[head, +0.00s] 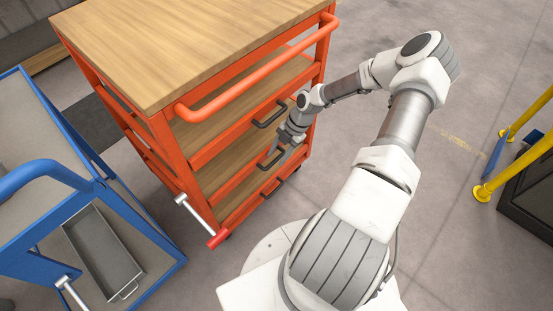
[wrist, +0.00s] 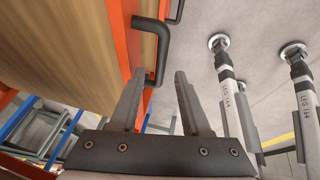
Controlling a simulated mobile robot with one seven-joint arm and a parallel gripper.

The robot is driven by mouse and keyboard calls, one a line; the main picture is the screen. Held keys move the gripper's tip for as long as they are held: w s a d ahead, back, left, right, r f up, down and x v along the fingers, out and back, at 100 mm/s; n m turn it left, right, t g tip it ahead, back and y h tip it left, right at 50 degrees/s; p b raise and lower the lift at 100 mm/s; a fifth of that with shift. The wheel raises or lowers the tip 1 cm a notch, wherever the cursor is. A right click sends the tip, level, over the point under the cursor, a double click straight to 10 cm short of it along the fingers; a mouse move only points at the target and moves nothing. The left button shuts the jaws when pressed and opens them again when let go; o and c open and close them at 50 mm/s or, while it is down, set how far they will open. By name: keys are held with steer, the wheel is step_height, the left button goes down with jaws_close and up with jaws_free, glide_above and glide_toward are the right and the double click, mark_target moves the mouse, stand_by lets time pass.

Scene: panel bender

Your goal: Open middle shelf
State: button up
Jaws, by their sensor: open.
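The orange cart (head: 160,128) has wooden shelves and black bar handles on its right side. The middle handle (head: 272,158) belongs to the middle shelf (head: 240,178), which looks flush with the frame. My gripper (head: 279,150) is at this handle, beside the cart. In the wrist view my gripper (wrist: 158,74) has its two fingers apart with nothing held between them. A black handle (wrist: 166,45) shows just beyond the fingertips, its lower end close to the left finger. Whether they touch is unclear.
An upper handle (head: 269,114) and a lower handle (head: 273,187) sit above and below the middle one. An orange push bar (head: 260,72) juts from the cart top. A blue cart (head: 120,207) stands left. Yellow posts (head: 520,140) stand right.

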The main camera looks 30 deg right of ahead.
steer(key=shift+a+f, duration=0.3)
steer(key=shift+f, duration=0.35)
jaws_close()
stand_by(1.0)
